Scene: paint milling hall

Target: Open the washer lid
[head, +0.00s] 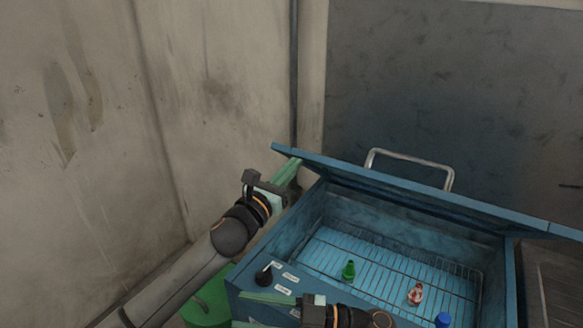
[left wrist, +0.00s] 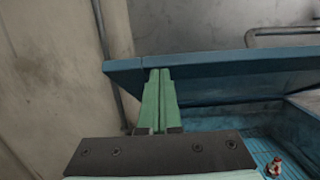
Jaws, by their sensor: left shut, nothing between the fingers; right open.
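The washer (head: 312,216) is a blue box with a wire rack inside. Its blue lid (head: 420,193) stands raised and tilted, leaving the interior in view, with a metal bar handle (head: 410,157) beyond it. The lid also shows in the left wrist view (left wrist: 220,80). My left gripper (head: 294,166) is shut and empty at the lid's left end. In the left wrist view its green fingertips (left wrist: 158,74) overlap the lid's edge; I cannot tell whether they touch. My right gripper (head: 238,310) is open and empty by the washer's front left corner, low in the picture.
On the rack are a green bottle (head: 348,271) and a red-and-white bottle (head: 415,294). A blue-topped item (head: 443,320) is at the bottom edge. A black knob (head: 264,275) sits on the labelled front ledge. A green drum (head: 210,303) stands left, near the wall (head: 80,150).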

